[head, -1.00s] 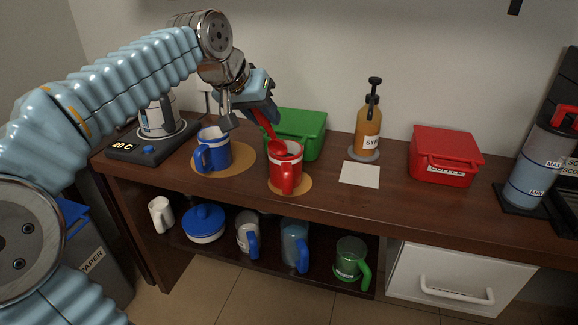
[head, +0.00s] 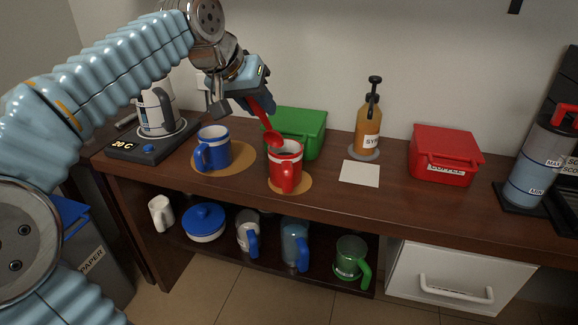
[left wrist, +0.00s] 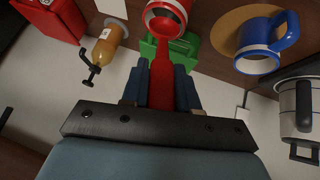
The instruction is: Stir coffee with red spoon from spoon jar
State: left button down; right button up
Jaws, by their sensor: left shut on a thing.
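The red mug (head: 286,178) stands on a tan round mat (head: 305,186) on the wooden counter, with dark contents showing inside its rim. My left gripper (head: 252,101) is above and to the left of the red mug, shut on the red spoon (head: 262,118). The spoon points down and to the right, and its bowl end is at the mug's back rim, seemingly just above it. In the left wrist view the spoon (left wrist: 162,78) lies between the fingers (left wrist: 160,90), with its bowl in front of the red mug (left wrist: 168,8). I cannot see a spoon jar.
A blue mug (head: 215,153) on a larger tan mat stands left of the red mug. A green box (head: 300,122) is close behind. A kettle on its base (head: 150,148) is at the left, a syrup bottle (head: 367,128) and red box (head: 442,150) at the right.

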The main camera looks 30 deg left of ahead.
pick_arm(q)
jog(key=shift+r, duration=2.5)
